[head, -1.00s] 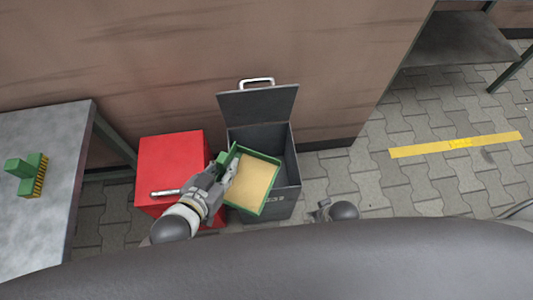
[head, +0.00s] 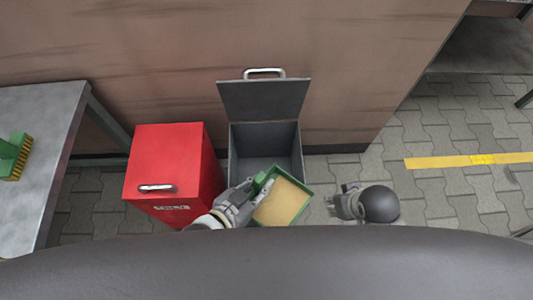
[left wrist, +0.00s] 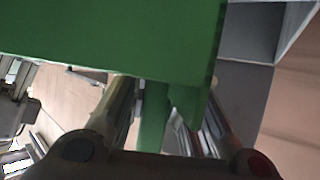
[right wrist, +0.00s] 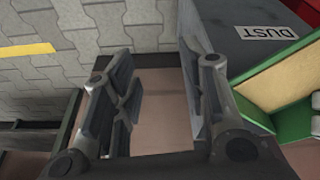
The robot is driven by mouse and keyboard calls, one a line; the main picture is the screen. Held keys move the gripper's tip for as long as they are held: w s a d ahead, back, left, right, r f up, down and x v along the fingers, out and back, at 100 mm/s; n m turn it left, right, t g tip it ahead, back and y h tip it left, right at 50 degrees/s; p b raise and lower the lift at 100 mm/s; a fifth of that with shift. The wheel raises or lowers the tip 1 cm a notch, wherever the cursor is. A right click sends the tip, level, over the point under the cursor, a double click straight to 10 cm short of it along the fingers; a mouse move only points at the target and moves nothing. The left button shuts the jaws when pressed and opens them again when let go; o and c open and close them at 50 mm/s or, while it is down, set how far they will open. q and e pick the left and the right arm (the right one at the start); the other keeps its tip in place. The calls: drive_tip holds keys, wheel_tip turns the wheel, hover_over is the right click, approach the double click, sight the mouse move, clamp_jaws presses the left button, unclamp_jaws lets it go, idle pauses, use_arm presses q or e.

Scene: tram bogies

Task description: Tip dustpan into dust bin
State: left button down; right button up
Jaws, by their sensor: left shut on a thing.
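The green dustpan (head: 309,196) holds a sand-coloured layer of dust (head: 281,203). My left gripper (head: 250,192) is shut on its handle (left wrist: 152,120); the pan's green underside fills the top of the left wrist view (left wrist: 110,30). The dark grey dust bin (head: 264,138) stands with its lid (head: 264,99) open against the wall. The pan is at the bin's near right edge and hides part of its front. The right wrist view shows the bin's DUST label (right wrist: 268,32). My right gripper (head: 342,203) is open and empty, right of the pan.
A red bin (head: 170,160) with a closed lid stands just left of the dust bin. A grey table (head: 45,130) with a green brush (head: 14,155) is at the far left. Paved floor with a yellow stripe (head: 470,161) lies clear on the right.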

use_arm(q)
drive_tip(key=shift+r, duration=0.1)
drive_tip(key=shift+w+a+n+g+h+b, duration=0.15)
drive_tip(key=shift+w+a+n+g+b, duration=0.2)
drive_tip(key=shift+w+n+g, duration=0.4)
drive_tip(key=shift+w+a+n+g+h+b, duration=0.15)
drive_tip(key=shift+w+a+n+g+b, duration=0.15)
drive_tip(key=shift+w+g, duration=0.5)
use_arm(e)
drive_tip(key=shift+v, duration=2)
use_arm(q)
drive_tip(key=shift+w+t, duration=0.25)
